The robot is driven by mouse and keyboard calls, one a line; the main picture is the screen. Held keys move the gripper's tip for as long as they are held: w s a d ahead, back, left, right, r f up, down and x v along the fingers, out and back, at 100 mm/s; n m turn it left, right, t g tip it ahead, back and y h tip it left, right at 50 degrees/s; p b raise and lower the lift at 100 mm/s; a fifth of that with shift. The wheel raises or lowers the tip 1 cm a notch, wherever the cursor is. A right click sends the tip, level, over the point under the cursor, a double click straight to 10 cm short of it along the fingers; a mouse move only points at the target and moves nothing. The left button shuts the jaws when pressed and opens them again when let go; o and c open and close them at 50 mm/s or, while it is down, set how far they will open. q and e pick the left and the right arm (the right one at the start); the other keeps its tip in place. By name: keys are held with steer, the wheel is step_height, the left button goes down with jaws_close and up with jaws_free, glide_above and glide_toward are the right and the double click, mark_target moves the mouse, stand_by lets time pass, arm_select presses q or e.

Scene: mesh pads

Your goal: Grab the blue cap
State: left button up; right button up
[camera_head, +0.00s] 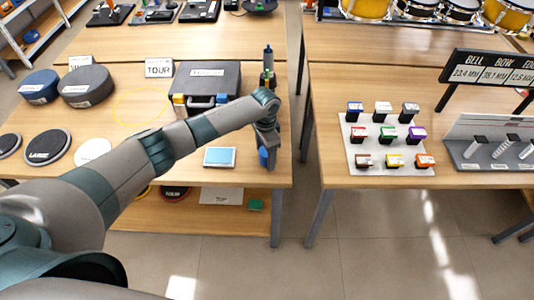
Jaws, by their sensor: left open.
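My left gripper (268,158) hangs down at the right edge of the left table, and it is open. A small blue object (263,155), perhaps the blue cap, shows right at its fingers. The gripper partly hides it, and I cannot tell whether the fingers touch it. My right gripper is not in view.
A light blue box (220,157) lies left of the gripper on the left table (180,175). A dark case (206,78) and round pads (88,86) stand behind. A gap separates the right table, where a white tray (375,145) holds several small coloured boxes.

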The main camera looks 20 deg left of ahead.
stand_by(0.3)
arm_select(q)
steer(key=c, duration=1.1)
steer(key=shift+r, duration=0.15)
steer(key=shift+r+b, duration=0.35)
steer(key=shift+r, duration=0.2)
step_height(320, 180, up, 2)
steer(key=shift+w+r+b, duration=0.1)
steer(key=shift+r+b, duration=0.05)
steer(key=shift+b, duration=0.45)
steer(key=s+d+r+b, duration=0.3)
steer(key=d+r, duration=0.4)
steer(key=d, duration=0.4)
steer(key=shift+d+r, duration=0.2)
steer(key=shift+r, duration=0.05)
